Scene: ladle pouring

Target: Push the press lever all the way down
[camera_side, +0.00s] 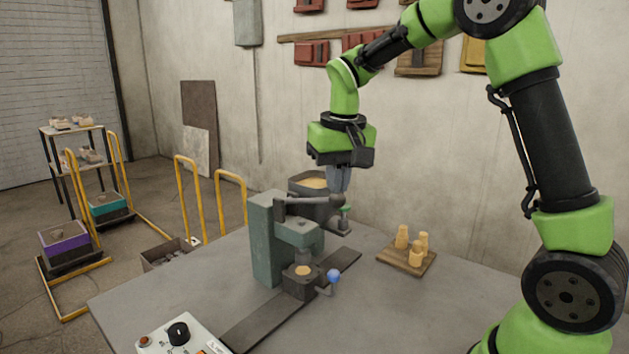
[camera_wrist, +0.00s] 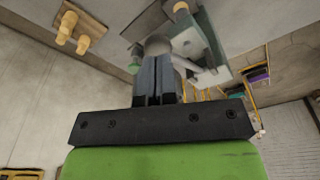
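The teal press (camera_side: 264,240) stands on the grey table. Its dark grey press lever (camera_side: 308,201) runs roughly level from the frame to a round grey knob (camera_side: 336,201). My gripper (camera_side: 338,190) points down right above this knob. In the wrist view the two fingers of my gripper (camera_wrist: 157,65) are side by side with only a thin line between them, shut with nothing seen between them. The knob (camera_wrist: 158,45) shows just beyond the fingertips; I cannot tell whether they touch it. The teal press (camera_wrist: 205,45) shows behind it.
A small green-topped piece (camera_side: 345,211) stands beside the knob. A dark block with a blue-knobbed handle (camera_side: 333,276) sits below the press. A wooden board (camera_side: 388,258) with several yellow pieces lies to the right. A bin (camera_side: 312,183) stands behind. The table's front right is clear.

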